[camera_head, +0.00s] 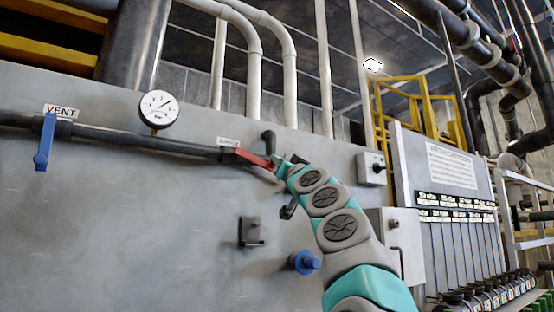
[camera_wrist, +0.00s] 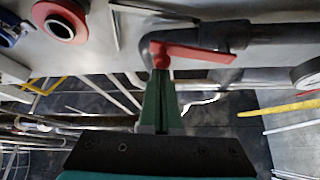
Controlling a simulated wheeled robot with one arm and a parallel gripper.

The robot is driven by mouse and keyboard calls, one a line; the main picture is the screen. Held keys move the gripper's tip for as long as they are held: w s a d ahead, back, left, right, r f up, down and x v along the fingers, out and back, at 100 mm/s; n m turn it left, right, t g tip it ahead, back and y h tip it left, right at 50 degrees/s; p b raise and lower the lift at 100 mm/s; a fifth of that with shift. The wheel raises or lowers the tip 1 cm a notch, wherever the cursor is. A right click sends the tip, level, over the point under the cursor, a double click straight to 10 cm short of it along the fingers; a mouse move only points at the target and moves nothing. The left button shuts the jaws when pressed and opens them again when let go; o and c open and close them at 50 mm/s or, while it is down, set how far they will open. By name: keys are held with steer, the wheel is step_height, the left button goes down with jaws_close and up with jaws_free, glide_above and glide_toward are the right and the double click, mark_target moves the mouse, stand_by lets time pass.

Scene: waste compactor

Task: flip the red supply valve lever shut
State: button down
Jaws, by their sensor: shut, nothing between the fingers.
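The red supply valve lever (camera_head: 252,158) is on the dark pipe by the SUPPLY label (camera_head: 228,142). It lies nearly along the pipe, dipping slightly to the right. My gripper (camera_head: 281,166) is at the lever's right end. In the wrist view the red lever (camera_wrist: 205,53) runs sideways, its rounded end just beyond the tips of my gripper (camera_wrist: 160,73). The green fingers are together and hold nothing. I cannot tell whether the tips touch the lever. My arm hides part of the panel below.
A blue vent lever (camera_head: 45,142) hangs down at the left. A pressure gauge (camera_head: 158,109) stands above the pipe. A blue knob (camera_head: 305,262), a grey switch box (camera_head: 252,232) and another switch box (camera_head: 371,168) surround my arm. The panel's lower left is bare.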

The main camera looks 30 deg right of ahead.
mark_target(267, 167)
steer(key=shift+a+f+m+g+h, duration=0.15)
steer(key=shift+a+f+m+h, duration=0.2)
steer(key=shift+f+m+h, duration=0.3)
steer(key=shift+a+f+m+g+h, duration=0.15)
steer(key=shift+a+f+m+h, duration=0.2)
steer(key=shift+f+m, duration=0.35)
steer(key=shift+a+f+p, duration=0.2)
steer(key=shift+f+p, duration=0.1)
steer(key=shift+p, duration=0.1)
steer(key=shift+f+m+h, duration=0.1)
steer(key=shift+m+h, duration=0.3)
steer(key=shift+m, duration=0.15)
steer(key=a+f+m+p, duration=0.1)
steer(key=a+f+p, duration=0.1)
steer(key=a, duration=0.4)
steer(key=shift+f+m+g+h, duration=0.4)
steer(key=shift+f, duration=0.1)
steer(key=shift+s, duration=0.1)
